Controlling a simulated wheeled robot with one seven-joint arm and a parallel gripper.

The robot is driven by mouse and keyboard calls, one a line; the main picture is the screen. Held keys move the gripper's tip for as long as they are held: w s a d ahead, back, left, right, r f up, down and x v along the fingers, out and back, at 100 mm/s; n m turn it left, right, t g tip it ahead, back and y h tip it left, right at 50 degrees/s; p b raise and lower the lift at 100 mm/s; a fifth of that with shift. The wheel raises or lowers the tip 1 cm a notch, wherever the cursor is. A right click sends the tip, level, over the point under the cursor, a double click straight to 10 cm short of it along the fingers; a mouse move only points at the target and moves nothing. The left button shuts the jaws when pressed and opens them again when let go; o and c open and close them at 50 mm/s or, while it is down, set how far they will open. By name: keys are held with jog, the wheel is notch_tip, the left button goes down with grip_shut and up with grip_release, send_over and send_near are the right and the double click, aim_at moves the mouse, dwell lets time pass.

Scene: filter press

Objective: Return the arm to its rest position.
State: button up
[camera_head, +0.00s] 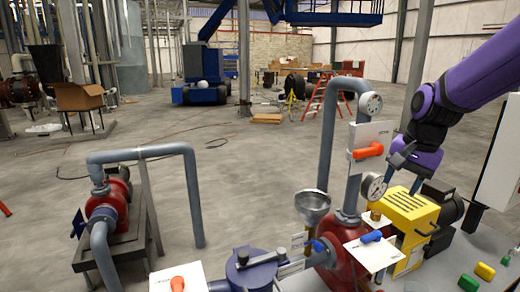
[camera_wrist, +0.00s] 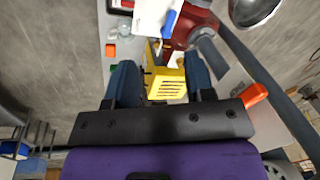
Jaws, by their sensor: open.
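My purple arm (camera_head: 470,85) reaches in from the upper right in the head view. My gripper (camera_head: 403,172) hangs at its end, above the yellow motor housing (camera_head: 412,218) and just right of the pressure gauge (camera_head: 374,187). In the wrist view my gripper (camera_wrist: 161,66) has its two fingers well apart, with nothing held between them. The yellow housing (camera_wrist: 166,84) shows below and between the fingers in that view. The distance from the fingers to the housing is hard to tell.
A grey vertical pipe (camera_head: 328,140) with an upper gauge (camera_head: 370,104) and an orange-handled valve (camera_head: 368,151) stands left of my gripper. A metal funnel (camera_head: 312,205) is further left. A white panel (camera_head: 500,155) stands close on the right. Green (camera_head: 468,283) and yellow (camera_head: 484,271) blocks lie at the lower right.

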jog(key=s+r+n+t, duration=0.1)
jog(key=s+r+n, duration=0.2)
jog(key=s, duration=0.7)
jog(key=s+a+r+n+t+h, duration=0.1)
jog(key=s+r+n, duration=0.3)
jog(key=s, duration=0.7)
jog(key=shift+s+a+n+t, duration=0.2)
jog(key=shift+s+n+t, duration=0.05)
jog(key=shift+n+t, duration=0.4)
